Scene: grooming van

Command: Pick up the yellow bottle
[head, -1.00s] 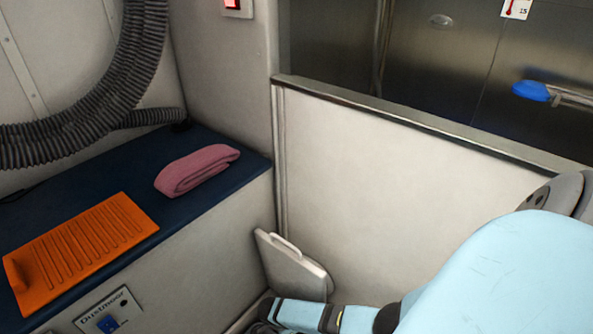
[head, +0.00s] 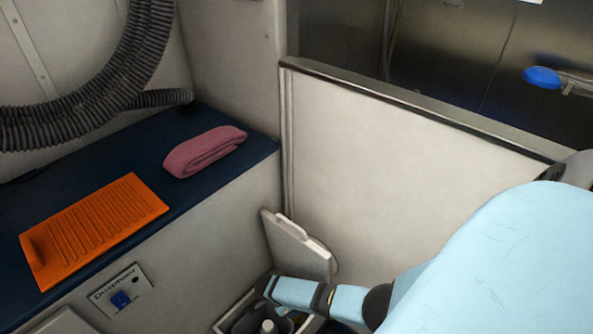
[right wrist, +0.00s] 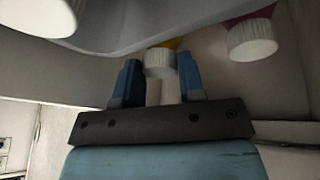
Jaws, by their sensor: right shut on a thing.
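The yellow bottle (right wrist: 172,43) shows in the right wrist view as a small patch of yellow behind a ribbed white cap. My right gripper (right wrist: 160,82) has its two blue fingers on either side of that white cap and is shut on it. Most of the bottle's body is hidden behind the cap and a grey edge. In the head view my right arm reaches in from the right to an open bin low down; its fingers and the yellow bottle cannot be made out there. My left gripper is not in view.
The open bin's pale rim (head: 233,310) is at the bottom, with its lid (head: 297,246) standing behind. A red bottle with a white cap (right wrist: 252,40) is beside my gripper. A blue bench holds an orange mat (head: 95,230) and pink towel (head: 205,151).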

